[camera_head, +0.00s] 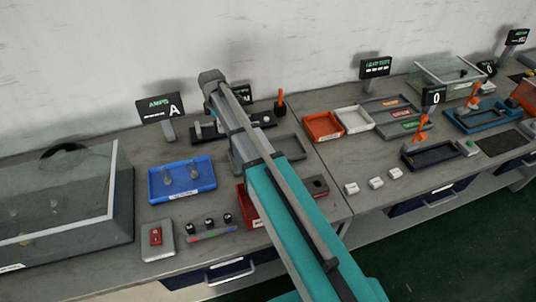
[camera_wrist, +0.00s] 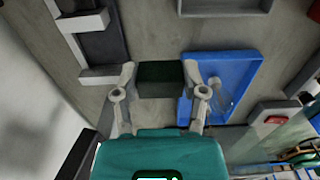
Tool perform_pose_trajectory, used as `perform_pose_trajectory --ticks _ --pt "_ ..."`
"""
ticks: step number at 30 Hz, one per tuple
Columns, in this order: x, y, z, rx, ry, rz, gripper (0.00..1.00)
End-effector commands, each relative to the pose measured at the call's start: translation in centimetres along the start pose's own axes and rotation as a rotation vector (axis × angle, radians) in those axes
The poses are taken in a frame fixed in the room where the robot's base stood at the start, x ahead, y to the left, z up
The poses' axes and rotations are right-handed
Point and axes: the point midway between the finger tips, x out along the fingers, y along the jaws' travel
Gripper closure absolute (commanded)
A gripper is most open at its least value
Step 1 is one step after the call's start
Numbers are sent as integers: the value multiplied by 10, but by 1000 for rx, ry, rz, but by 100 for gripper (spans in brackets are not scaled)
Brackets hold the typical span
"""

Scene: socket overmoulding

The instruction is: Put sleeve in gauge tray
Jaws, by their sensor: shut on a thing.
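My gripper (camera_wrist: 160,76) is shut on a dark, blocky piece, seemingly the sleeve (camera_wrist: 160,80), in the wrist view. The piece spans the gap between the two fingers, above the bench and just left of the blue tray. The blue tray (camera_head: 158,190) holds a few clear upright pieces; it also shows in the wrist view (camera_wrist: 247,62). A shallow grey tray (camera_head: 299,155) lies partly behind my arm. No label shows which tray is the gauge tray. In the head view my arm hides the gripper and the sleeve.
A glass-sided case (camera_head: 70,200) stands at left. A red switch (camera_head: 155,236) and several black knobs (camera_head: 209,223) sit near the front edge. A dark fixture (camera_wrist: 103,45) shows in the wrist view.

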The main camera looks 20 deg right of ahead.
Motion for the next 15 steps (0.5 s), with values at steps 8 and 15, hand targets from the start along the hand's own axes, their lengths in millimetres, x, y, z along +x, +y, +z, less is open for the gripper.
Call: perform_pose_trajectory --ticks 8,15 --pt "-2 -17 8 1 0 0 83" --pt "-8 -69 30 1 0 0 83"
